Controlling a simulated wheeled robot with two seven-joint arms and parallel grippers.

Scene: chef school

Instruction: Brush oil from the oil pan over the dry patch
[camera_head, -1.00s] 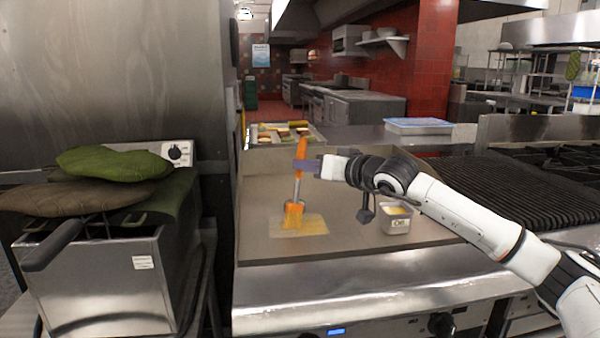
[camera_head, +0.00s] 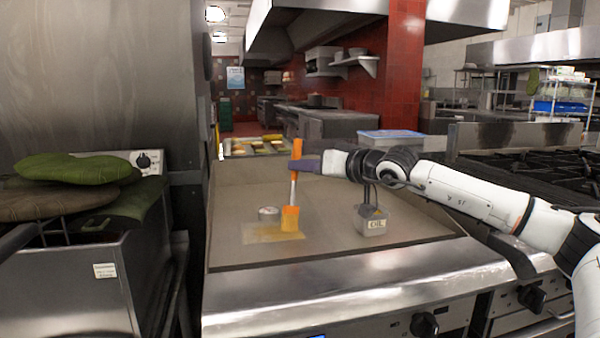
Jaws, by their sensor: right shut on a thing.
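An orange-handled brush (camera_head: 291,217) is held upright, its orange head at the right part of the patch (camera_head: 262,234) on the griddle plate. The patch is a pale rectangle with yellowish, oily-looking colour over part of it. My right gripper (camera_head: 306,165) is shut on the brush's handle. Whether the bristles touch the patch is hard to tell. The oil pan (camera_head: 375,222), a small grey container labelled "OIL", stands on the griddle to the right, partly behind my right wrist parts. My left gripper is not in view.
A small round light thing (camera_head: 268,213) lies behind the patch. The griddle (camera_head: 330,253) has raised edges at back and sides. A fryer with green and brown mitts (camera_head: 80,169) stands at left. Burner grates (camera_head: 540,170) are at right. A blue-topped tray (camera_head: 391,136) sits behind.

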